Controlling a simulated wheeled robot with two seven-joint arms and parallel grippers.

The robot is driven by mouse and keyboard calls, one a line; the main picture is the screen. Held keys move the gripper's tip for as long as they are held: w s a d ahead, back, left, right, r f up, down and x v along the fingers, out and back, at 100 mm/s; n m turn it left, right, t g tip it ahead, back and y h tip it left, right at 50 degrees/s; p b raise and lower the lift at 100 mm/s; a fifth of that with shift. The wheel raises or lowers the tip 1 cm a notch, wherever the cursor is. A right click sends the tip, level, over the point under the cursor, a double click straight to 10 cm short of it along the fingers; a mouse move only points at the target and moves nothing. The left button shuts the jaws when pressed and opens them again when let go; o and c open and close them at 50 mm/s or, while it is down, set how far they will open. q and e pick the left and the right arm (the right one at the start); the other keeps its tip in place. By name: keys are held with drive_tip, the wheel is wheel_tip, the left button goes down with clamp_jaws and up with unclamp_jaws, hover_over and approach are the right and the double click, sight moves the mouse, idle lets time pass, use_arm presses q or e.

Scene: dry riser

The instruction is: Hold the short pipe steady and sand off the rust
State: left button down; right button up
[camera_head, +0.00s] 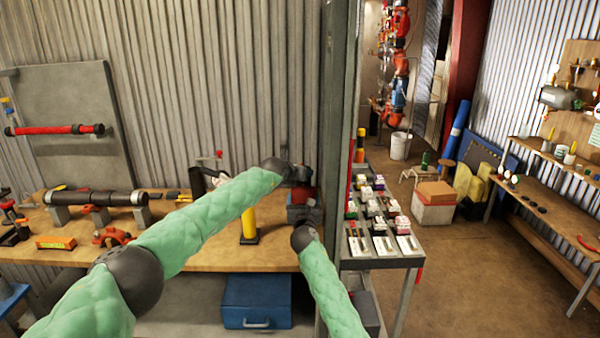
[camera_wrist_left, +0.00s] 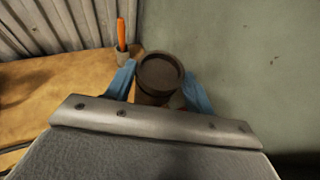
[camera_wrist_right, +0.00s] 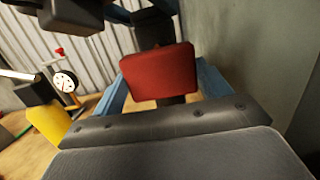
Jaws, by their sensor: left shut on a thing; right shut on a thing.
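The short pipe (camera_wrist_left: 160,75) is dark brown-grey with a round end that faces the left wrist camera. My left gripper (camera_wrist_left: 160,92) is shut on it, one blue finger on each side. In the head view my left arm mostly hides the pipe. My right gripper (camera_wrist_right: 162,88) is shut on a red sanding block (camera_wrist_right: 160,73). It also shows in the head view (camera_head: 303,212), just below my left gripper (camera_head: 298,174). The pipe (camera_wrist_right: 154,28) stands behind the block in the right wrist view. I cannot tell whether they touch. No rust is clearly visible.
A long dark pipe (camera_head: 97,198) lies on supports on the wooden bench (camera_head: 190,258). A yellow object (camera_head: 249,223) stands near my grippers. A dial gauge (camera_wrist_right: 66,82) is on the left. A grey post (camera_head: 338,150) rises close on the right.

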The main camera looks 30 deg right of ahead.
drive_tip(key=shift+w+d, duration=0.3)
drive_tip(key=shift+w, duration=0.25)
drive_tip(key=shift+r, duration=0.15)
drive_tip(key=shift+s+r, duration=0.15)
drive_tip(key=shift+r, duration=0.9)
drive_tip(key=shift+f, duration=0.6)
drive_tip(key=shift+d+f, duration=0.1)
drive_tip(key=shift+f, duration=0.5)
drive_tip(key=shift+r, duration=0.1)
